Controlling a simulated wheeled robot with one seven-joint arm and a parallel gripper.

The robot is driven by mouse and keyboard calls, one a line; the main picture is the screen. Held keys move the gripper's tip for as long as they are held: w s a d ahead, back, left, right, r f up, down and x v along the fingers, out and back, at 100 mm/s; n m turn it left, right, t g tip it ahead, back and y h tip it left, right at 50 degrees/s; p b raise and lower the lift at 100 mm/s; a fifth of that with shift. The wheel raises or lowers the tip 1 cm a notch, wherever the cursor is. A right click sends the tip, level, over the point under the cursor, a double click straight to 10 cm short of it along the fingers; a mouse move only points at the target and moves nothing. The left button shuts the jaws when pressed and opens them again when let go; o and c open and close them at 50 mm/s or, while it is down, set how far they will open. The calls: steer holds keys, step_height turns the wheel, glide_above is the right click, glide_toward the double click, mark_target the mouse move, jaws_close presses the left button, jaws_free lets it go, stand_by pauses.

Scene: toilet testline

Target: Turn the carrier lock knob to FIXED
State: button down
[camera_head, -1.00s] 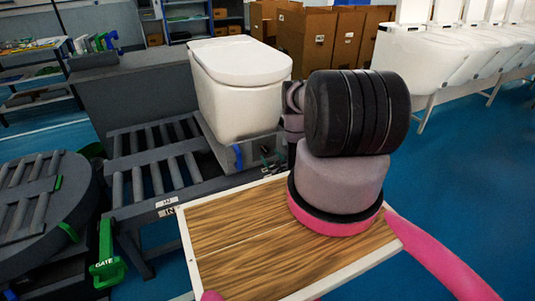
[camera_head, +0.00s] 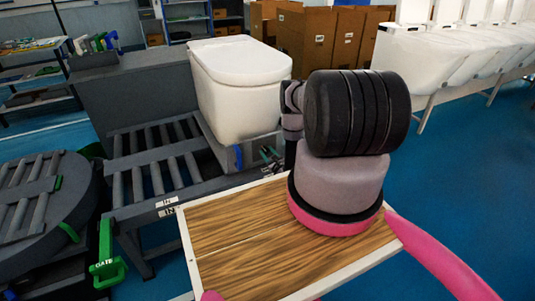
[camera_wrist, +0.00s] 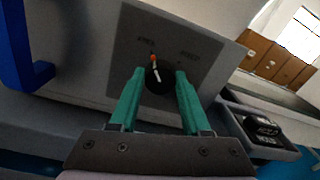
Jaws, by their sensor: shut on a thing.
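The carrier lock knob (camera_wrist: 155,87) is a round black knob with a white line and an orange mark at its top edge. It sits on a dark grey label plate (camera_wrist: 205,72) on the carrier's side. The plate has one faint label at upper left and one at upper right; the right one seems to read FIXED. The knob's line leans slightly up and left, nearer the left label. My gripper (camera_wrist: 158,80) has its two green fingers on either side of the knob, shut on it. In the head view, the fingers (camera_head: 268,154) are small beside the carrier, and the knob is hidden.
A white toilet (camera_head: 240,85) stands on the carrier above a roller conveyor (camera_head: 150,165). A blue handle (camera_wrist: 22,55) projects left of the plate. A dark object (camera_wrist: 262,126) lies to the right in the wrist view. A green GATE lever (camera_head: 107,255) is at lower left.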

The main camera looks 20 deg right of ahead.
steer(key=shift+m, duration=0.3)
steer(key=m, duration=0.2)
steer(key=shift+d+m, duration=0.15)
steer(key=shift+m, duration=0.15)
steer(key=m, duration=0.4)
steer(key=shift+r, duration=0.1)
steer(key=m, duration=0.4)
steer(key=shift+d+m, duration=0.1)
steer(key=shift+m, duration=0.3)
steer(key=shift+m+g+y, duration=0.3)
steer(key=shift+m, duration=1.4)
steer(key=shift+c, duration=1.8)
jaws_free()
steer(key=shift+s, duration=0.1)
